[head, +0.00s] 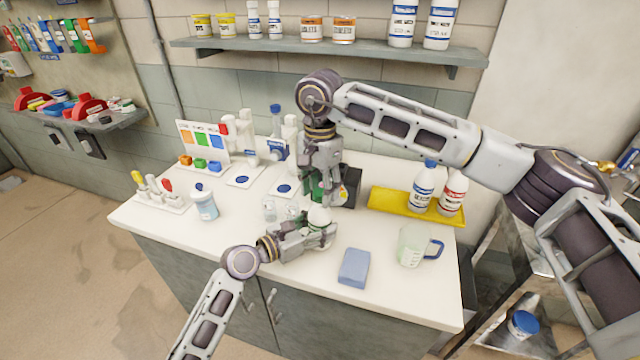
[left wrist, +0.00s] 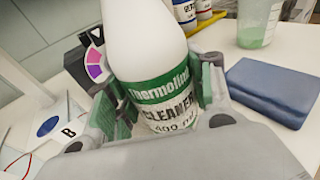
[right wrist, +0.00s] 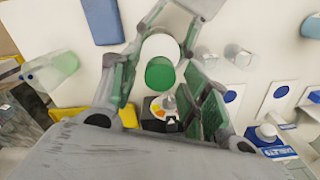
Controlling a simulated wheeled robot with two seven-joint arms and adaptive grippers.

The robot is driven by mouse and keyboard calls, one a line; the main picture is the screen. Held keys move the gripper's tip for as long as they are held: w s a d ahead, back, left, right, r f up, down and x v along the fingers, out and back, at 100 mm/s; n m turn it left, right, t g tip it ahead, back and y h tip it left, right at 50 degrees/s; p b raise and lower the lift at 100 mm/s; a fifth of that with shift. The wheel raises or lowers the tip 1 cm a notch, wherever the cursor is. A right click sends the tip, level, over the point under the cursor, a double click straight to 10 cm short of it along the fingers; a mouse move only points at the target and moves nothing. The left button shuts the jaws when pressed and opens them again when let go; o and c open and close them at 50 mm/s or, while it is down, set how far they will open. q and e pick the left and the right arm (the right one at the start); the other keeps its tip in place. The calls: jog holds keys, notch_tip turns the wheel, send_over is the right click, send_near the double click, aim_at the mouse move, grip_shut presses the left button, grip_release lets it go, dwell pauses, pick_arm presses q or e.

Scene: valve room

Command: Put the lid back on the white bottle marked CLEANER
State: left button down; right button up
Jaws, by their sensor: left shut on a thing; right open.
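The white CLEANER bottle (left wrist: 150,45) has a green and white label. My left gripper (head: 322,234) is shut around its lower body near the front of the counter; its top is cut off in the left wrist view. My right gripper (head: 318,203) is open and comes down from above at the bottle's top. The green lid (right wrist: 160,74) lies between its open fingers in the right wrist view, overlapping the white bottle top (right wrist: 160,46). I cannot tell whether the lid sits on the neck or is just above it.
A black box with a coloured dial (head: 351,186) stands close behind the grippers. A blue sponge (head: 354,267) and a jug (head: 411,246) are at the right. A yellow tray (head: 388,203) holds two bottles.

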grip_shut()
dwell(0.3)
jog(key=shift+m, duration=0.3)
jog(key=m, duration=0.4)
jog(key=shift+m, duration=0.3)
jog(key=m, duration=1.5)
jog(key=shift+m, duration=0.4)
jog(key=shift+o, duration=0.6)
grip_release()
